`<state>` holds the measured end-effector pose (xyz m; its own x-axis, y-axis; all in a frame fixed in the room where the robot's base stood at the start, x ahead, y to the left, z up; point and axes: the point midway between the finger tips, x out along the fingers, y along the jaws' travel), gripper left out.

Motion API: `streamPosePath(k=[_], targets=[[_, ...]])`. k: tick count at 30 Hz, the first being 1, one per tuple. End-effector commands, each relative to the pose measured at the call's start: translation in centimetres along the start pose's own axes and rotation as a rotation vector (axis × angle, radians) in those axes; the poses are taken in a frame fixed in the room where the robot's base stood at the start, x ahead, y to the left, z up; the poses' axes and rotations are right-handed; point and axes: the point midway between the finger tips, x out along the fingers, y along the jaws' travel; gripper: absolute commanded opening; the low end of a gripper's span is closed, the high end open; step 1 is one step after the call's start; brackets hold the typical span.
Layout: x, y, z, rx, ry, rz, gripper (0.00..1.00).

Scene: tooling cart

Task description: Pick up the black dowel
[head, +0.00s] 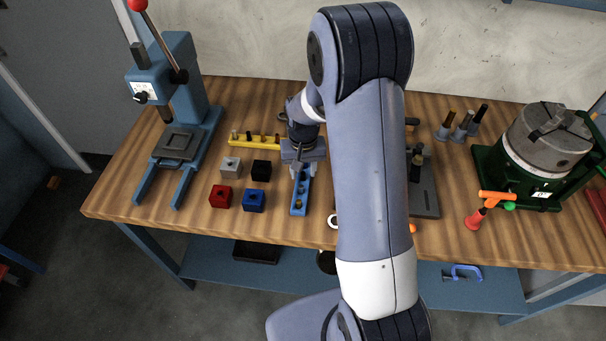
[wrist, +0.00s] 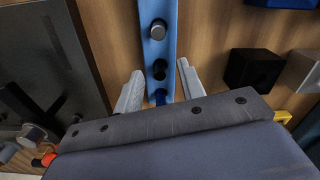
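A blue rail (wrist: 158,8) runs away from me between my fingers in the wrist view; it also shows in the head view (head: 300,187). A dark, round-topped piece that looks like the black dowel (wrist: 159,69) stands in the rail, between my fingertips as seen from the wrist. A silver-topped dowel (wrist: 157,30) stands farther along, and a blue piece (wrist: 160,96) shows nearer my palm. My gripper (wrist: 160,72) is open, one finger on each side of the rail, with no visible contact. In the head view my gripper (head: 299,172) hides the rail's far end.
Grey, black, red (head: 220,196) and blue (head: 253,201) blocks lie left of the rail. A yellow rail (head: 268,142) with several dowels lies behind. A grey fixture (head: 430,200) stands right, partly behind my arm. A blue press (head: 183,110) stands far left.

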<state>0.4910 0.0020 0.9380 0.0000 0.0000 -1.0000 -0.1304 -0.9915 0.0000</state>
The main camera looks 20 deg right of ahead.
Motion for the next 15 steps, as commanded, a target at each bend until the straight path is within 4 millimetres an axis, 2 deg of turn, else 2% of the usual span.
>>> streamPosePath(k=[7,15], targets=[[0.20,-0.01,0.01,0.000,0.000,0.000,0.38],[0.16,-0.02,0.00,0.000,0.000,0.000,0.16]])
